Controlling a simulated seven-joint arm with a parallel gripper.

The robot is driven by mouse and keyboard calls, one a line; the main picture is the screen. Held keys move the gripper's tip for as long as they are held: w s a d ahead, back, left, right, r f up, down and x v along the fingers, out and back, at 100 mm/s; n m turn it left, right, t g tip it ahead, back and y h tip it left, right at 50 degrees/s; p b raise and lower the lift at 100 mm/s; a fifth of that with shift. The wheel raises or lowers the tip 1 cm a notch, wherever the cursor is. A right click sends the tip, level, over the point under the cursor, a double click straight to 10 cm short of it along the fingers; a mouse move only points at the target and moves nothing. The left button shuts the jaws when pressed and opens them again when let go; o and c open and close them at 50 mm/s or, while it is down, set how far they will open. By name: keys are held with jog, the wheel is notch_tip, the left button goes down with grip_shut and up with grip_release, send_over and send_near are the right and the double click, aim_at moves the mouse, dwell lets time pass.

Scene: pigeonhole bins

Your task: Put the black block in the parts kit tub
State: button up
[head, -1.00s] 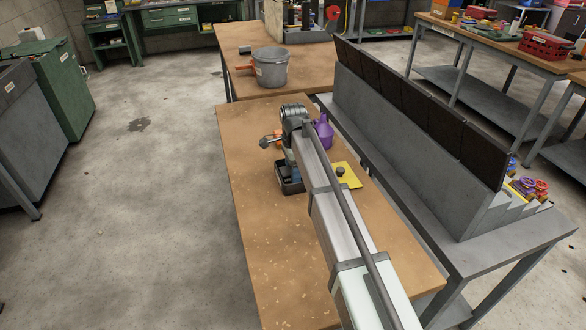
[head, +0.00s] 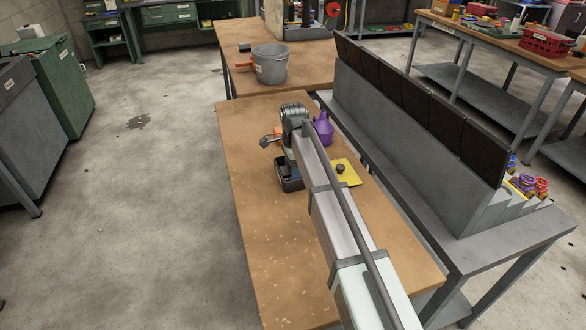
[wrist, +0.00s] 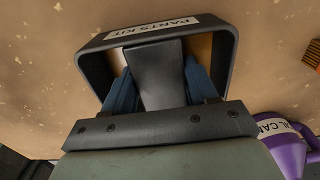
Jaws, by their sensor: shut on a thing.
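The parts kit tub (head: 292,187) is a dark open box on the near bench, with a white PARTS KIT label; it also shows in the wrist view (wrist: 88,55). My gripper (wrist: 165,85) has blue fingers on both sides of the black block (wrist: 157,75) and is shut on it. In the wrist view the block and fingers overlap the tub's opening, with the tub's floor partly showing beside the block. I cannot tell whether the block touches the floor. In the head view my arm hides the block.
A purple oil can (head: 323,128) stands close right of the tub. A yellow sheet (head: 347,178) with a small dark round thing (head: 340,168) lies nearby. Grey pigeonhole bins (head: 410,130) line the right side. A grey bucket (head: 271,65) stands on the far bench.

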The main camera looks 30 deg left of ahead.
jog(key=o, duration=1.6)
jog(key=shift+r, duration=4.7)
